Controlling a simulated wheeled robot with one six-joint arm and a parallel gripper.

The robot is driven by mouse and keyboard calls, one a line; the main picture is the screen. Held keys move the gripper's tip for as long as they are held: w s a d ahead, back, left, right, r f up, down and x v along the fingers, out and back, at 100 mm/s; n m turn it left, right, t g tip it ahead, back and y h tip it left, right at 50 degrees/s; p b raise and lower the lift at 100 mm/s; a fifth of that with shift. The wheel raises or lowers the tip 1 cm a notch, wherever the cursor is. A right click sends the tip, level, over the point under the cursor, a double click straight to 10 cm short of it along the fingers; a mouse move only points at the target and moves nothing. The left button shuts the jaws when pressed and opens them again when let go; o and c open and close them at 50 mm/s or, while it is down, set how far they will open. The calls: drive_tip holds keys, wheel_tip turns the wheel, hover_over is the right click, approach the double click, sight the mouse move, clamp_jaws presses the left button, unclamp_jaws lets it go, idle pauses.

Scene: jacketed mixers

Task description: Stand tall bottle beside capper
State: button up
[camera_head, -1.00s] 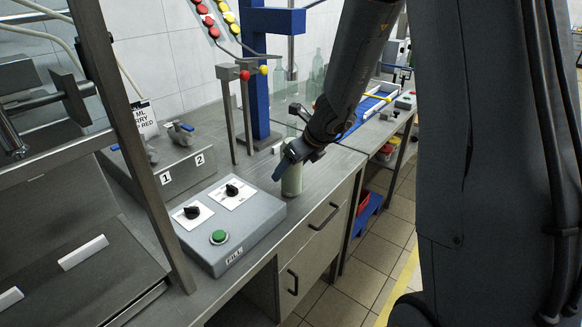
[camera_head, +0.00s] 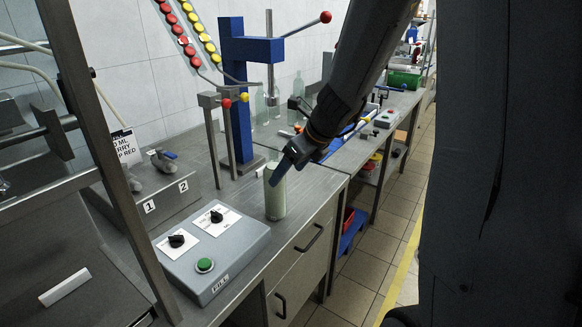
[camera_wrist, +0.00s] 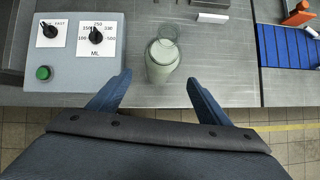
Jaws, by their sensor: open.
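A pale greenish bottle (camera_head: 275,195) stands upright on the steel bench, just right of the grey control box. It also shows in the wrist view (camera_wrist: 161,62), seen from above, beyond and between my fingertips. My gripper (camera_head: 283,178) is at the bottle's upper part in the head view; the near finger overlaps it there. In the wrist view my gripper (camera_wrist: 158,90) is open, with a finger on each side and clear gaps to the bottle. The blue capper (camera_head: 240,90) with a red-knobbed lever stands behind on the bench.
The grey control box (camera_head: 210,250) with two dials and a green button lies left of the bottle. Clear glass bottles (camera_head: 297,88) stand behind the capper. Chutes of red and yellow caps (camera_head: 187,32) hang at the wall.

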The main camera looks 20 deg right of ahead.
drive_tip(key=s+a+f+n+g+h, duration=0.1)
drive_tip(key=s+f+n+g, duration=0.1)
drive_tip(key=s+n, duration=0.8)
drive_tip(key=s+a+f+n+g+h, duration=0.2)
drive_tip(key=s+n, duration=0.8)
drive_tip(key=n, duration=1)
drive_tip(key=shift+f, duration=0.45)
